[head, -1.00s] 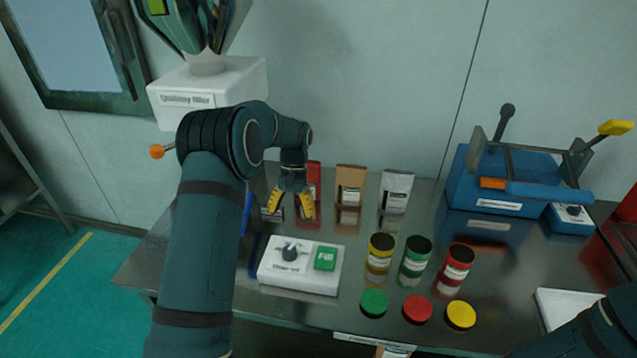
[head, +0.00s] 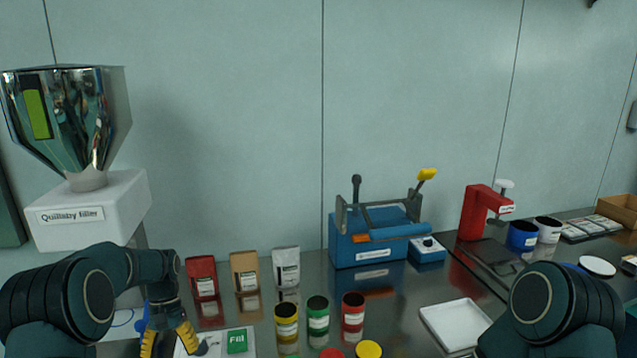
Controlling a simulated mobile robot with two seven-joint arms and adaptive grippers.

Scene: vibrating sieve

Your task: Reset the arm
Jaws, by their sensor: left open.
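My left arm comes in from the lower left. My left gripper (head: 168,342), with yellow fingers, points down at the left edge of the white control box with the green Fill button (head: 237,341). It is open, and I see nothing between its fingers. The fingertips are close to the bottom edge of the view. My right arm shows at the lower right as a dark rounded link, and its gripper is out of view.
The steel filler hopper (head: 75,120) stands at the left on its white housing. Pouches, including a red one (head: 202,277), stand behind yellow, green (head: 318,320) and red jars. A blue sieve machine (head: 378,237), a white tray (head: 455,324) and a red press (head: 482,212) are further right.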

